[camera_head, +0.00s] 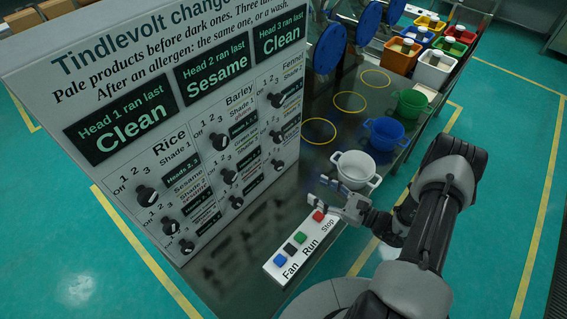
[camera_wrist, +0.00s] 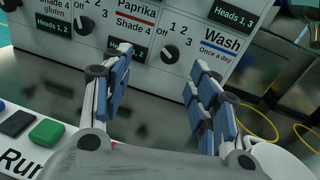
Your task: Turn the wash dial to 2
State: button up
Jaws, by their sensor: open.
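The wash dial (camera_wrist: 170,54) is a round black knob on the white panel, left of the blue-underlined Wash label (camera_wrist: 222,42). The marks Off, 1, 2 and 3 curve above it. Its pointer setting is too small to tell surely. In the head view the wash dial (camera_head: 277,165) is at the panel's lower right. My gripper (camera_head: 321,191) is open and empty in front of the panel, above the bench. In the wrist view its blue-padded fingers (camera_wrist: 160,80) stand either side of the dial in the picture, apart from it.
A button box (camera_head: 296,247) with Fan, Run and Stop lies on the bench below my gripper. A white pot (camera_head: 355,168) stands close behind it, with blue (camera_head: 384,133) and green (camera_head: 411,103) pots further back. Several other dials cover the panel (camera_head: 140,95).

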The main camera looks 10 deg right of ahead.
aim_at(281, 167)
jog(key=f+m, duration=0.1)
jog(key=d+f+m+t+h, duration=0.1)
jog(key=f, duration=0.1)
jog(key=shift+s+d, duration=0.1)
jog(key=shift+s, duration=0.1)
jog(key=shift+f+t+h, duration=0.15)
jog(key=shift+t+h, duration=0.15)
jog(key=x, duration=1.7)
jog(key=shift+w+b, duration=0.1)
jog(key=shift+b, duration=0.3)
jog(key=shift+c, duration=0.6)
jog(key=c, duration=1)
